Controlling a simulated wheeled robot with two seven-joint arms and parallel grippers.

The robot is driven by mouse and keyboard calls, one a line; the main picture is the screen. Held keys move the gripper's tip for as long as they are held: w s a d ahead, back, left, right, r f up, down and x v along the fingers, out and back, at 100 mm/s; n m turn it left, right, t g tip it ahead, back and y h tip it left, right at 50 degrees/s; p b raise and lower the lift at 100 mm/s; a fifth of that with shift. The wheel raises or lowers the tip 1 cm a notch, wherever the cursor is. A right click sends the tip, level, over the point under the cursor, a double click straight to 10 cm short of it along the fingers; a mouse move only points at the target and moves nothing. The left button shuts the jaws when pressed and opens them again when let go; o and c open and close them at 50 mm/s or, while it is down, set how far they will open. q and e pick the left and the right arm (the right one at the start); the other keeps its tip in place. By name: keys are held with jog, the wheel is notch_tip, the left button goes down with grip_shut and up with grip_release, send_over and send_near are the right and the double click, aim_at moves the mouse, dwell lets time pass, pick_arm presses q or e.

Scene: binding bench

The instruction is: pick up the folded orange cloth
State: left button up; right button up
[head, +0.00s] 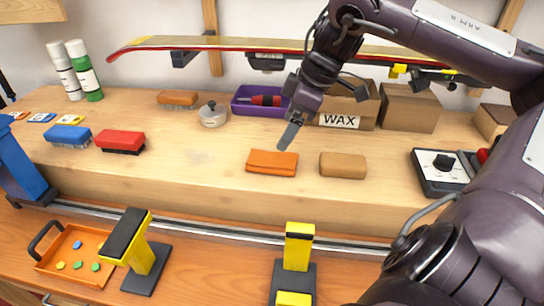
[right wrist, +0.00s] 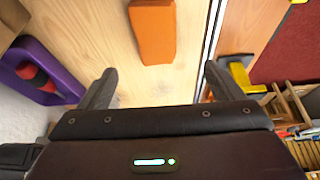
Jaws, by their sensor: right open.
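The folded orange cloth (head: 272,162) lies flat on the wooden bench, near its front edge and left of a tan block. It also shows in the right wrist view (right wrist: 152,30), at the top centre beyond my fingers. My right gripper (head: 289,136) is above the bench, just behind the cloth in the head view, and not touching it. In the right wrist view its two fingers (right wrist: 157,88) stand wide apart with nothing between them. My left gripper is in neither view.
The tan block (head: 343,166) lies close right of the cloth. Behind are a purple tray (head: 248,111), a WAX box (head: 345,108) and a round-knobbed tin (head: 213,116). A ski (head: 230,43) spans the back. Red (head: 120,140) and blue (head: 68,136) brushes lie left. Bare wood surrounds the cloth's left.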

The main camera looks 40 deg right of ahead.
aim_at(272, 158)
jog(key=f, duration=0.1)
jog(key=f+b, duration=0.1)
jog(key=f, duration=0.1)
jog(key=shift+w, duration=0.2)
jog(key=shift+p+x, duration=0.3)
jog(key=shift+x, duration=3.15)
jog(key=shift+w, duration=0.15)
jog(key=shift+r, duration=0.1)
jog(key=shift+c, duration=0.5)
jog(key=c, duration=1)
